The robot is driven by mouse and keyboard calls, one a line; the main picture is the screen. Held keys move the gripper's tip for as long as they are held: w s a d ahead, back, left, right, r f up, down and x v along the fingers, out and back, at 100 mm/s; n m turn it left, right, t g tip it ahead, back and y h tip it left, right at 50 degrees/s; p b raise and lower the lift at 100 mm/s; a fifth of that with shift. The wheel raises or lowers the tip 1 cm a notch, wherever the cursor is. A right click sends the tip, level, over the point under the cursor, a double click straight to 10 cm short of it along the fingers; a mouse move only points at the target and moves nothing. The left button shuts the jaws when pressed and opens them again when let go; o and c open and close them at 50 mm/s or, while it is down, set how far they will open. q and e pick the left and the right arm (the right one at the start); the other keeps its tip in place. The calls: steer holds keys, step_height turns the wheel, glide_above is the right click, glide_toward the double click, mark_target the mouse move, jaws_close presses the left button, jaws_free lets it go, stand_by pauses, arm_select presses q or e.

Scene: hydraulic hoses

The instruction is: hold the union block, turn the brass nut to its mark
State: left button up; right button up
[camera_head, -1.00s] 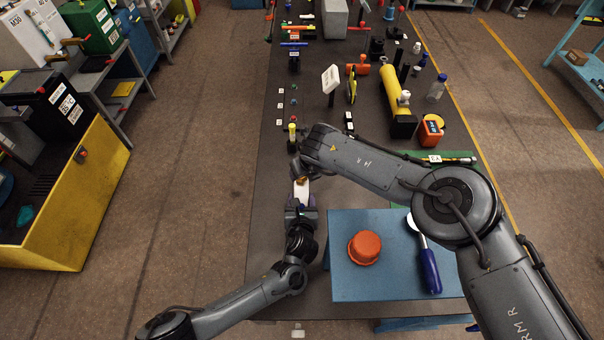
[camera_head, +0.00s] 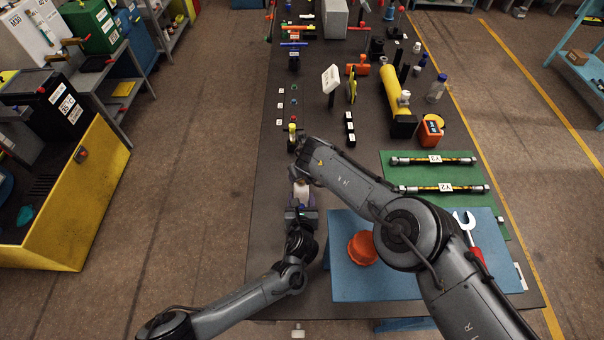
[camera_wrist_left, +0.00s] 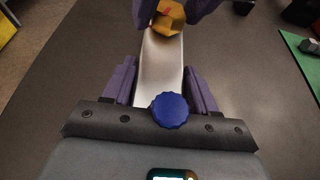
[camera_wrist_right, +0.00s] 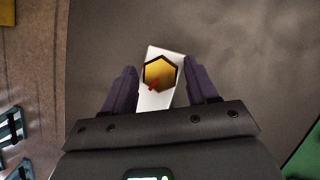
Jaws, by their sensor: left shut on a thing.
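The pale union block (camera_head: 301,190) is held in my left gripper (camera_head: 300,207), above the front left of the dark table. In the left wrist view the block (camera_wrist_left: 161,72) lies between the purple fingers, with a round blue cap (camera_wrist_left: 170,110) near the palm. The hexagonal brass nut (camera_wrist_right: 160,74) is on the block's far end and has a red mark at its lower left in the right wrist view. My right gripper (camera_wrist_right: 161,88) has its fingers spread on either side of the nut, with visible gaps. In the head view my right wrist hides the nut.
A blue tray (camera_head: 350,288) holds an orange cap (camera_head: 362,249) and a red-handled spanner (camera_head: 468,233). Behind it, a green mat (camera_head: 432,172) bears two labelled hoses.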

steer(key=c, duration=0.8)
steer(key=shift+m, duration=0.8)
steer(key=shift+c, duration=0.2)
steer(key=o, duration=1.1)
steer(key=shift+r+h, duration=0.1)
steer(key=shift+h, duration=0.2)
steer(key=shift+s+d+r, duration=0.2)
steer(key=shift+r, duration=0.15)
steer(key=v, duration=1.1)
steer(key=shift+s+a, duration=0.1)
